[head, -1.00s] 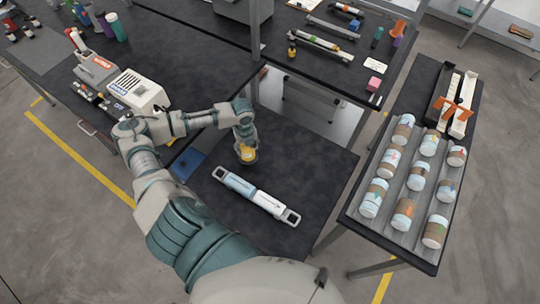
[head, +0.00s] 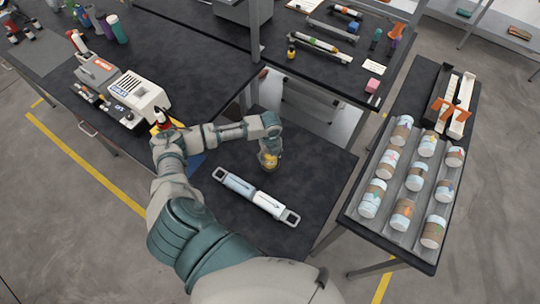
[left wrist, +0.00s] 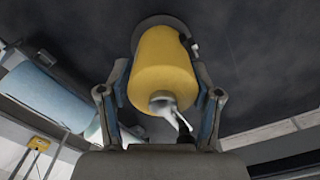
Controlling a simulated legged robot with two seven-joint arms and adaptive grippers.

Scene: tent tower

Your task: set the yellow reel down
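The yellow reel (left wrist: 162,72) is between the two fingers of my left gripper (left wrist: 162,95) in the left wrist view, with a finger close against each side. A pale fitting and a dark clip show at its near end. In the head view the left gripper (head: 269,161) points down over the low black table (head: 310,165), and a bit of the yellow reel (head: 271,162) shows there. A grey round shape shows behind the reel's far end; I cannot tell whether the reel touches the table. My right gripper is not in view.
A blue and white bar with end handles (head: 255,196) lies just in front of the gripper. The table right of the gripper is clear. A rack of several jars (head: 405,180) stands on the right table. A white machine (head: 138,92) stands at left.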

